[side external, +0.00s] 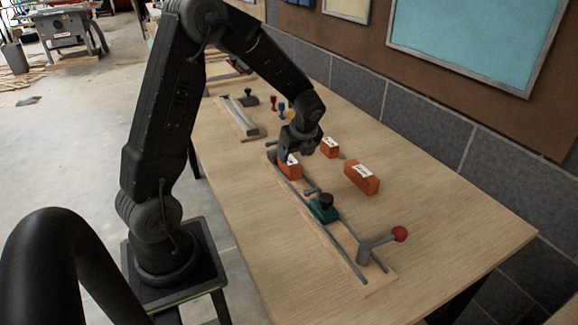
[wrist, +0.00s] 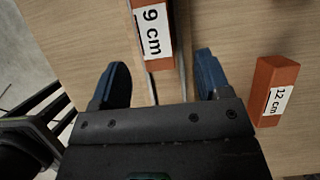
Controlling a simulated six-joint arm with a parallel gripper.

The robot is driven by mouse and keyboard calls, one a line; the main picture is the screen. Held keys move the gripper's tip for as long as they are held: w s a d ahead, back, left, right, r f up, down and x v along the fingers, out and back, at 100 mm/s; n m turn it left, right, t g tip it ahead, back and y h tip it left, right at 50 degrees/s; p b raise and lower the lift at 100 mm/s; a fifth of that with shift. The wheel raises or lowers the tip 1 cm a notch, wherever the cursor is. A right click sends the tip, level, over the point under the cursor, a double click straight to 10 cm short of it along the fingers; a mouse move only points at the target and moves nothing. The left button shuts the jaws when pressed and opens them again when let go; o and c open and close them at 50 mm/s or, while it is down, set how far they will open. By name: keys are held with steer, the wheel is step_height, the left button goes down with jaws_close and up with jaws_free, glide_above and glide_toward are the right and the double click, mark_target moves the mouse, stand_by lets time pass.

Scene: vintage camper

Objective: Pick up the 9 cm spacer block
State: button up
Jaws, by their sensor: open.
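The 9 cm spacer block (wrist: 152,38) is orange with a white "9 cm" label. In the wrist view it lies at the top centre, ahead of my gripper (wrist: 160,72) and across the line between its fingers. My gripper is open, its two blue-tipped fingers apart with nothing held between them. In the side view my gripper (side external: 300,147) hangs just above an orange labelled block (side external: 291,172) sitting at the rail fixture, apparently the 9 cm one; its label is too small to read there. The block's upper end is cut off in the wrist view.
A 12 cm orange block (wrist: 275,88) lies at right in the wrist view. In the side view, two other orange blocks (side external: 329,148) (side external: 362,178) lie right of the rail. A green clamp (side external: 323,209) and red-knobbed lever (side external: 399,234) stand along the rail. The table's right front is clear.

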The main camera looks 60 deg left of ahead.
mark_target(292, 162)
steer(key=shift+s+x, duration=0.2)
steer(key=shift+x, duration=2.5)
steer(key=shift+d, duration=0.1)
steer(key=shift+c, duration=0.3)
steer(key=c, duration=1)
